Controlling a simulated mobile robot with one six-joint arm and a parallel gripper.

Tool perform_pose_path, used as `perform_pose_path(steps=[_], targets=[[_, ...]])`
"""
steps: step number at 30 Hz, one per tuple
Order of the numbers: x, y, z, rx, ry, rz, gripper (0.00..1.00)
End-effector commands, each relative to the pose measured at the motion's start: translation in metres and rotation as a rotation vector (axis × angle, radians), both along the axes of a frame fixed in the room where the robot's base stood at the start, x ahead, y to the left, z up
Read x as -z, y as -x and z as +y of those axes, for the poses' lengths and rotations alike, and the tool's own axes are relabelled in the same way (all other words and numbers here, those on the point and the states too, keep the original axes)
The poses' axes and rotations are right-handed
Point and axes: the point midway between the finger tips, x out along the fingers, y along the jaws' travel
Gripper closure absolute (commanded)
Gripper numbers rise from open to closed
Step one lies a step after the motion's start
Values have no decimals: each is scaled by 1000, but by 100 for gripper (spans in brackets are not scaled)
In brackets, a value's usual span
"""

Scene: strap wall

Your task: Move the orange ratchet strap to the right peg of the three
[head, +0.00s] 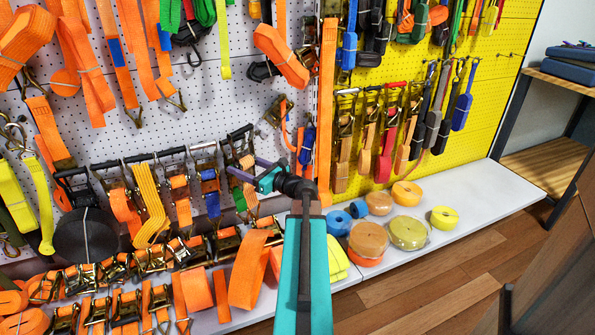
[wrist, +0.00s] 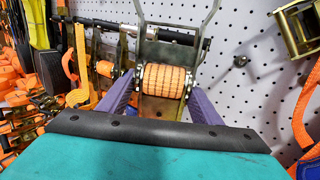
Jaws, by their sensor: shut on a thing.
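The orange ratchet strap (wrist: 165,80) is a short orange roll in a metal ratchet frame with a dark handle bar above. It is in the middle of the wrist view, between the two purple fingers of my gripper (wrist: 163,92), which are shut on it. In the head view my gripper (head: 256,173) reaches the right end of the row of hanging ratchets, and the strap (head: 246,161) shows partly behind the fingers. A bare peg (wrist: 240,61) sticks out of the white pegboard to the right of the strap. I cannot tell whether the strap still touches a peg.
Other ratchets (head: 206,175) hang close to the left. A metal buckle with orange strap (head: 279,111) hangs to the upper right. Ratchets and orange rolls (head: 248,270) crowd the shelf below. Webbing rolls (head: 368,240) lie on the white ledge (head: 475,205), whose right end is clear.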

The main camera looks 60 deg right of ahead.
Motion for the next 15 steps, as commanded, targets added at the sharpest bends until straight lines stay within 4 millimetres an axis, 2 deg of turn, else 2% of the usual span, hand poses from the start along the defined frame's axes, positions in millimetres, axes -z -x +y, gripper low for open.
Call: perform_pose_path(steps=[1, 9, 15], targets=[[4, 9, -13, 26, 0, -4, 98], [22, 62, -77, 167, 2, 0, 98], [33, 100, -116, 260, 3, 2, 98]])
